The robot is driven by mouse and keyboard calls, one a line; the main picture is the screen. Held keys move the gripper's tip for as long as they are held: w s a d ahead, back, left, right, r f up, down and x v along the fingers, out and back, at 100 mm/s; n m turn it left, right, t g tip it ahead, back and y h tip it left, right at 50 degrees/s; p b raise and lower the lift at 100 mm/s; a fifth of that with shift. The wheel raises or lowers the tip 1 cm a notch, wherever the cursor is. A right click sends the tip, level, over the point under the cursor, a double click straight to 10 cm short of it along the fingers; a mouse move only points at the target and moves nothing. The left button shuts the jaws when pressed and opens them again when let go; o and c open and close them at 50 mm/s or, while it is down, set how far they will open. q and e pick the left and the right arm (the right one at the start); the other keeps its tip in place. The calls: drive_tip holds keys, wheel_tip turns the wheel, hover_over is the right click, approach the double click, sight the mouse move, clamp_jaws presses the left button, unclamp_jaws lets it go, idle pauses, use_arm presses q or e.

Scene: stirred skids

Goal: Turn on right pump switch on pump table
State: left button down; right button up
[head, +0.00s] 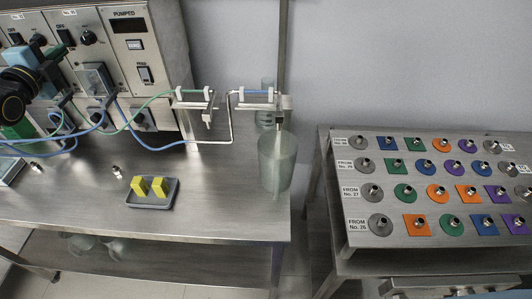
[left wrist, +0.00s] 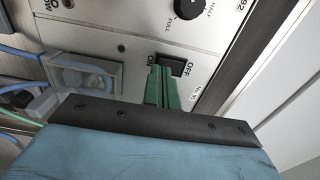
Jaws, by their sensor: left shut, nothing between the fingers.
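The grey pump panel (head: 127,55) stands on the metal pump table at the left in the head view. A black rocker switch (head: 65,36) sits on it beside a round knob (head: 88,37). My left gripper (head: 40,58), a teal block on a black arm, is in front of the panel's left part. In the left wrist view its green fingers (left wrist: 161,88) are together and empty. Their tips overlap the lower edge of a black switch (left wrist: 171,65) with ON and OFF labels; I cannot tell whether they touch, or how the switch is set. My right gripper is not in view.
Blue and green tubes (head: 168,146) run from the panel to a stand above a clear beaker (head: 276,163). A grey tray (head: 153,193) with yellow blocks sits near the front. A table with coloured connectors (head: 452,217) stands at the right. The front of the pump table has free room.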

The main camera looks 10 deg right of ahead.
use_arm(q)
drive_tip(key=shift+w+d+b, duration=0.2)
drive_tip(key=shift+w+b, duration=0.15)
drive_tip(key=shift+w, duration=0.3)
drive_tip(key=shift+s+a+p, duration=0.2)
drive_tip(key=shift+s+p, duration=0.45)
drive_tip(key=shift+s, duration=0.05)
drive_tip(key=shift+r, duration=0.15)
drive_tip(key=shift+r+p, duration=1.2)
drive_tip(key=shift+r, duration=0.1)
